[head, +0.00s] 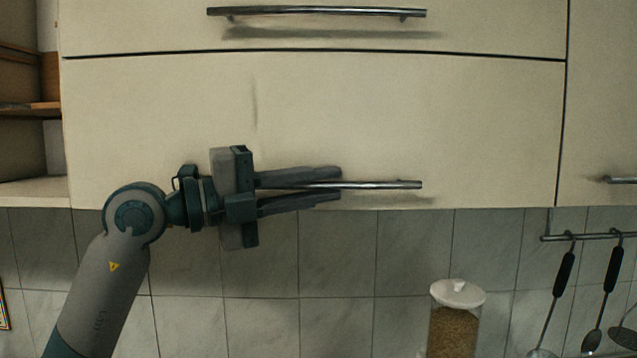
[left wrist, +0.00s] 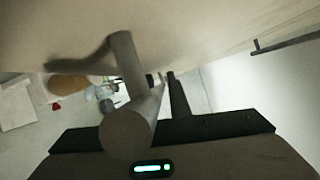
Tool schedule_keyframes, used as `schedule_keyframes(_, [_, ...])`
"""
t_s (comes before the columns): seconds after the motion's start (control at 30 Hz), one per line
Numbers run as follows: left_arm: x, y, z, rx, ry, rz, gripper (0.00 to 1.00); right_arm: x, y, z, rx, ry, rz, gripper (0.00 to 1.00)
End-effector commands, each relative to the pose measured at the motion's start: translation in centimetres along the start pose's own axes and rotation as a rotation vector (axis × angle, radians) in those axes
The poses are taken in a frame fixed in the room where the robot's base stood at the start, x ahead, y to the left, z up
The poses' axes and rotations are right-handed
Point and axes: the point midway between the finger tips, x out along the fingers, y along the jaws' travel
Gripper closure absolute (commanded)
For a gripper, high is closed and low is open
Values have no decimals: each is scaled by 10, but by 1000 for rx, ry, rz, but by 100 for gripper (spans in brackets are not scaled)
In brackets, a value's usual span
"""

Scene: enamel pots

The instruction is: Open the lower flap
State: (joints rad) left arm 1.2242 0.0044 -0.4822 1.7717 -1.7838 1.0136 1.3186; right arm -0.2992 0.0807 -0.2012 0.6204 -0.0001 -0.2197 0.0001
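The lower flap (head: 480,120) is a wide cream cabinet front and looks closed, flush with its neighbours. Its metal bar handle (head: 395,184) runs level near the bottom edge. My left gripper (head: 340,184) points right along this bar, with one finger above and one below it in the head view. The gap is narrow, and I cannot tell whether the fingers press on the bar. The gripper body covers the bar's left part. In the left wrist view the bar handle (left wrist: 127,128) looms close, beside a dark finger (left wrist: 178,97). My right gripper is not in view.
An upper front with its own handle (head: 315,11) sits above the flap. Another cabinet handle (head: 622,180) is at the right edge. Below are a lidded jar (head: 456,320) and utensils on a rail (head: 590,237). Open shelves (head: 32,190) stand at left.

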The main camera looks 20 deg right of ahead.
Motion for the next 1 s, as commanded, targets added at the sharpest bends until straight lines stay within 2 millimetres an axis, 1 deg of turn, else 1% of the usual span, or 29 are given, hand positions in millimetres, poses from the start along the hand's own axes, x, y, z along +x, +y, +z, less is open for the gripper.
schedule_keyframes(0.03, [0,0,0,0,0,0,83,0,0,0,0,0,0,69])
schedule_keyframes(0.07, [0,0,0,0,0,0,85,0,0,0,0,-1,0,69])
schedule_keyframes(0.1, [0,0,0,0,0,0,95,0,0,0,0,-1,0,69])
schedule_keyframes(0.13, [0,0,0,0,0,0,100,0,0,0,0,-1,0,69])
schedule_keyframes(0.47, [-1,-1,-1,-7,1,4,100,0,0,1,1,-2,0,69])
schedule_keyframes(0.67, [-3,-4,-7,-46,2,21,100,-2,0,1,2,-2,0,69])
schedule_keyframes(0.87, [-8,-12,-19,-136,2,60,100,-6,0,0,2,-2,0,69])
schedule_keyframes(1.0, [-13,-22,-32,-228,2,98,100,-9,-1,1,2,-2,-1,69])
